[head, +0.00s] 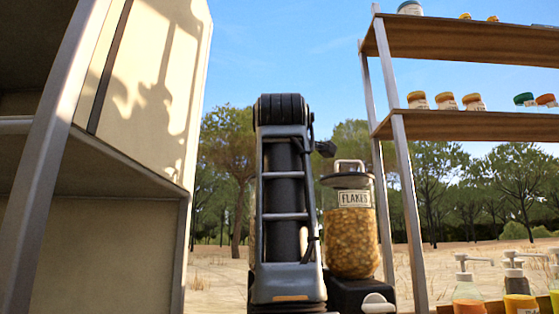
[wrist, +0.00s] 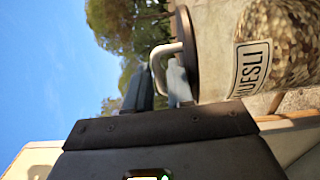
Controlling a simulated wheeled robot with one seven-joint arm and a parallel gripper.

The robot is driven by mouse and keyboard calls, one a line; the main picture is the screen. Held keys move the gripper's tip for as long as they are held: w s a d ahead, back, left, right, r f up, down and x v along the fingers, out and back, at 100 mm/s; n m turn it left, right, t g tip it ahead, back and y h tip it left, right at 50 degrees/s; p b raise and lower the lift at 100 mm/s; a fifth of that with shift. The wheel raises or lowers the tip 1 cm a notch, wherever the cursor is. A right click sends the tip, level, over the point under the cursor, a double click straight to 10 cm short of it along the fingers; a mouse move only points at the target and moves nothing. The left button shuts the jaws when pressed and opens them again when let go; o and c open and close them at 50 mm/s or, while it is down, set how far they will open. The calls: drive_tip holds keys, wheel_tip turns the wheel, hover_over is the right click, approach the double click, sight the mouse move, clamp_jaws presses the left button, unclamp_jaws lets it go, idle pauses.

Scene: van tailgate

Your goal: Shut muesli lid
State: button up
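The muesli jar (wrist: 236,45) lies sideways in the wrist view because that view is turned. It is a clear jar of flakes and seeds with a MUESLI label. Its dark lid (wrist: 187,55) is at the jar's mouth and carries a pale loop handle (wrist: 157,66). I cannot tell whether the lid is fully seated. In the head view my arm blocks the gripper and the muesli jar.
A FLAKES jar (head: 350,240) with a dark lid and pale handle stands just right of my arm. A shelf rack (head: 450,124) with small jars stands at the right, with pump bottles (head: 467,285) low down. A cream panel and cabinet (head: 120,170) fill the left.

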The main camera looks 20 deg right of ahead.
drive_tip(key=v, duration=0.7)
drive_tip(key=shift+s+p, duration=0.3)
drive_tip(key=shift+p, duration=0.1)
drive_tip(key=shift+a, duration=0.15)
